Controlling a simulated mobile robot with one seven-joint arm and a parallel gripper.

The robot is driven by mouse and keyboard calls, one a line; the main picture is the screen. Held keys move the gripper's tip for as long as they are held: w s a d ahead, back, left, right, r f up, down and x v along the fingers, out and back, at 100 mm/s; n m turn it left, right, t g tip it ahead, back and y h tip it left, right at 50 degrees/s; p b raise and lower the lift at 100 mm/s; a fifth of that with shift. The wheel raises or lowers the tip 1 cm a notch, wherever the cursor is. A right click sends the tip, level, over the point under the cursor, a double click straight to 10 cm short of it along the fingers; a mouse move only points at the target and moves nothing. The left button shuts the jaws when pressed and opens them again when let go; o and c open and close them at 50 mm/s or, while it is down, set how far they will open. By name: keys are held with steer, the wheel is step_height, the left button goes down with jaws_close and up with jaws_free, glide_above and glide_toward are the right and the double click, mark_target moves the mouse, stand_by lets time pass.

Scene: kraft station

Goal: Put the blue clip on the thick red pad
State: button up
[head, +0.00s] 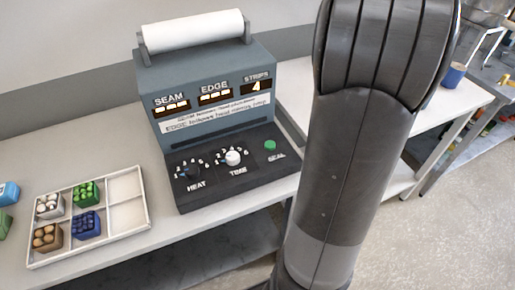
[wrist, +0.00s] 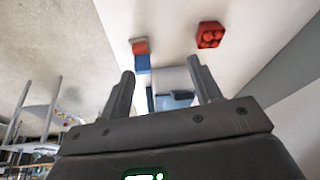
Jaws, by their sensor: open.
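My gripper (wrist: 161,66) is open in the wrist view, its two fingers apart. A small blue thing (wrist: 180,96) shows between the fingers near their base, partly hidden; I cannot tell if it is the blue clip. Beyond the left fingertip a small red piece (wrist: 139,46) lies next to a blue piece (wrist: 142,63). Farther right is a red block (wrist: 209,36) with several round marks on top. I cannot tell which red thing is the thick red pad. In the head view my arm hides much of the right side, and the gripper is out of sight.
A grey sealing machine (head: 215,110) with a white roll, knobs and a green button stands on the white bench. A white divided tray (head: 127,216) left of it holds several small coloured bins. A blue item (head: 8,193) sits at the left edge. Another table (head: 465,97) is at right.

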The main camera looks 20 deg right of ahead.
steer(key=s+a+r+n+t+y, duration=0.15)
steer(key=a+n, duration=0.25)
steer(key=a, duration=0.8)
steer(key=s+a+r+n+t+y, duration=0.1)
steer(key=a+r+n, duration=0.15)
steer(key=a, duration=0.95)
steer(key=s+a+f+n+t, duration=0.1)
steer(key=s+a+f+n, duration=0.1)
steer(key=s+a+n, duration=0.2)
steer(key=s+a+f+n+y, duration=0.1)
steer(key=s+a+f+n, duration=0.1)
steer(key=s+a+n, duration=0.3)
steer(key=s+a, duration=0.3)
steer(key=a, duration=0.4)
steer(key=shift+a+t, duration=0.35)
